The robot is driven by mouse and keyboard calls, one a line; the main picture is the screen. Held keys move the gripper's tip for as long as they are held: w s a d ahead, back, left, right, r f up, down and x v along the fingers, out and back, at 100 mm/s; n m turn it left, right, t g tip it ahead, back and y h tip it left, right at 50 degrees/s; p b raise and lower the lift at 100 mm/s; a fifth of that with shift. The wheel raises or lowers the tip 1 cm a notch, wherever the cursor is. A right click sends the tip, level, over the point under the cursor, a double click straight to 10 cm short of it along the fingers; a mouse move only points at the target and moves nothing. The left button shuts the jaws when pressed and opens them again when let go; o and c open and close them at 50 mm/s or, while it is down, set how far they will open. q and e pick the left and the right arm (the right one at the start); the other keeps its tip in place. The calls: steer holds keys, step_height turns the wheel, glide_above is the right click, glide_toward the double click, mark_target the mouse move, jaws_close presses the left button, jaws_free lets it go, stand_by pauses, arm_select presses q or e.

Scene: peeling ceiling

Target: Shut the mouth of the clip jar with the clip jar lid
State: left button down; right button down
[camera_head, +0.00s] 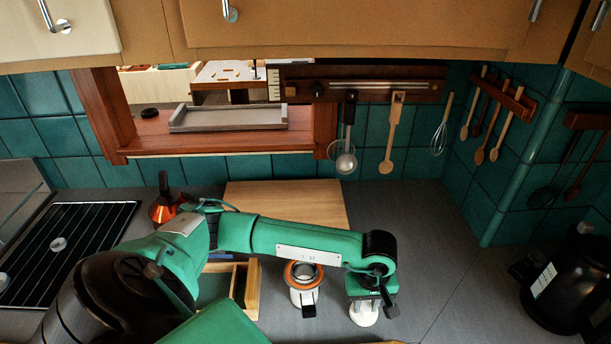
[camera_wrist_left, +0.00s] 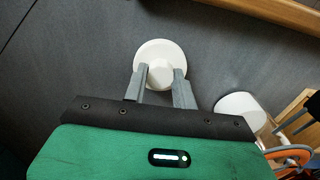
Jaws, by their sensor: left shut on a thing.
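The clip jar (camera_head: 303,297) stands upright on the grey counter, with an orange ring around its open mouth and a dark clip at its front. The clip jar lid (camera_head: 362,317) is a white disc with a knob, just right of the jar. My left gripper (camera_head: 367,297) points down and is shut on the lid's knob. The left wrist view shows the lid (camera_wrist_left: 158,48) between the fingers of the gripper (camera_wrist_left: 160,73). The jar's orange ring (camera_wrist_left: 290,153) shows at lower right there, partly cut off. I cannot tell whether the lid touches the counter. My right gripper is out of view.
A wooden box (camera_head: 252,290) stands close left of the jar. A wooden board (camera_head: 290,200) lies behind my left arm. A stove grate (camera_head: 65,250) is at left and a black kettle (camera_head: 560,290) at right. The counter (camera_head: 440,240) right of the gripper is clear.

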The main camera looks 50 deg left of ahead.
arm_select(q)
steer(key=shift+r+p, duration=0.3)
steer(key=shift+r, duration=1.4)
stand_by(0.3)
steer(key=shift+r+p, duration=0.8)
steer(key=shift+r, duration=1.7)
